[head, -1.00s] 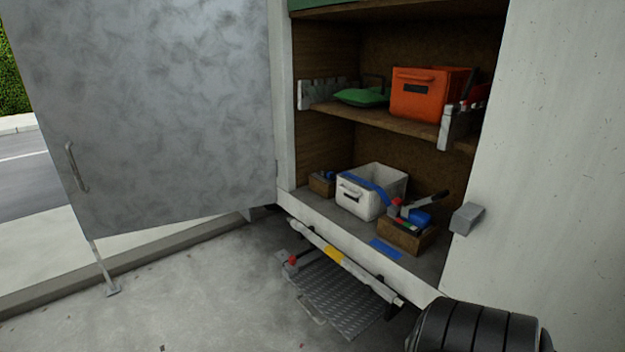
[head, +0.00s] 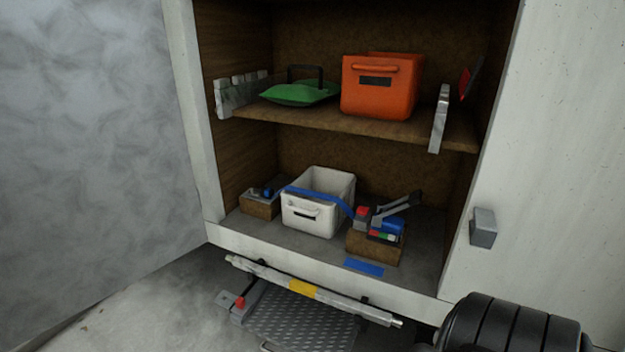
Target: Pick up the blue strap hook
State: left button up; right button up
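A blue strap (head: 318,194) lies across the top of a white bin (head: 306,221) on the lower shelf of the truck compartment. Its right end runs to a ratchet with a grey lever (head: 398,209) and red and blue parts, on a brown wooden block (head: 373,247). To the left of the bin, a smaller wooden block (head: 260,208) carries a small grey and blue piece (head: 265,192), which may be the strap hook; it is too small to tell. Another flat blue piece (head: 364,267) lies at the shelf's front edge.
The upper shelf (head: 330,130) holds an orange bin (head: 378,88) and a green bag (head: 300,94). A large grey door (head: 90,140) stands open at left. A bar (head: 313,290) and tread-plate step (head: 300,322) sit below the compartment. A grey latch block (head: 483,228) juts out at right.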

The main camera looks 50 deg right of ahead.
aim_at(264, 193)
jog(key=z, duration=1)
jog(key=i, duration=1)
jog(key=z, duration=1.15)
